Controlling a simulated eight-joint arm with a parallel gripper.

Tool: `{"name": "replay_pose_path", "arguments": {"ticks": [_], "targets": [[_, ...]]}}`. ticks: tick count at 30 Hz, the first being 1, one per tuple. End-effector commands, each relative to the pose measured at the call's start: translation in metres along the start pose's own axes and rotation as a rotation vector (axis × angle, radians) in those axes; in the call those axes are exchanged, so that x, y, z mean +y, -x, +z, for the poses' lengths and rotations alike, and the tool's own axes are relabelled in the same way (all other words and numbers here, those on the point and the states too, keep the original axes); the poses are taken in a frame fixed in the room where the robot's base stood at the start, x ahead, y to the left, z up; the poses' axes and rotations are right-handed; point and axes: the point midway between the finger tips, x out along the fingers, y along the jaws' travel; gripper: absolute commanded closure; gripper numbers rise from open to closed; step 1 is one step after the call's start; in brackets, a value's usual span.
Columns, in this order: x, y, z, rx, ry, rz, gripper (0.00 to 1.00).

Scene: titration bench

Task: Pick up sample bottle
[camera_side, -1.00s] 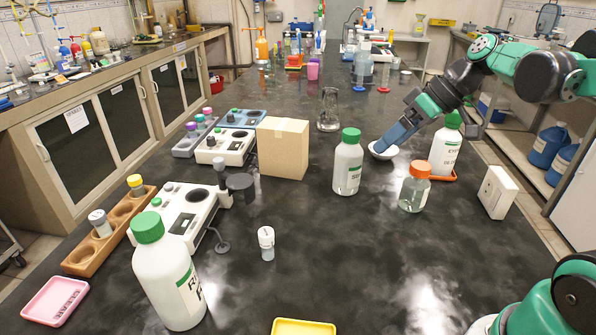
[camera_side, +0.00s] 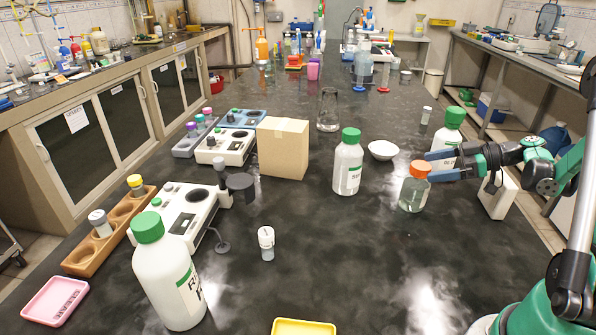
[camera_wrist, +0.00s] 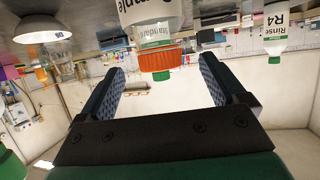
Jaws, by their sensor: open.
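The sample bottle (camera_side: 412,196) is a small clear bottle with an orange cap. It stands upright on the dark bench, right of centre. My gripper (camera_side: 430,166) is just right of it at about cap height, with its blue fingers pointing left and spread apart. In the wrist view the picture is inverted: the orange cap (camera_wrist: 158,60) appears between and just beyond the open fingertips (camera_wrist: 161,66), with part of a label above it. The fingers hold nothing. The bottle's far side is hidden.
A green-capped bottle (camera_side: 347,165) stands close to its left, and another (camera_side: 446,140) behind my gripper. A white bowl (camera_side: 383,150) lies behind. A white box-like device (camera_side: 497,197) is at the right. The bench in front of the sample bottle is clear.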

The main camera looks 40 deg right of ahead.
Motion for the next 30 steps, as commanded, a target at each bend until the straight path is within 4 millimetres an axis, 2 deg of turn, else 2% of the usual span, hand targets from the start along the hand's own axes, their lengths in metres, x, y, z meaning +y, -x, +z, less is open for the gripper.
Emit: {"name": "replay_pose_path", "arguments": {"ticks": [12, 22, 23, 30], "targets": [[0.0, -0.051, 0.002, -0.001, 0.001, -0.003, 0.09], [0.0, -0.056, 0.001, -0.001, -0.001, 0.0, 0.09], [0.0, -0.056, 0.001, -0.001, -0.001, 0.0, 0.15], [0.0, -0.056, 0.001, -0.001, -0.001, 0.0, 0.83]]}}
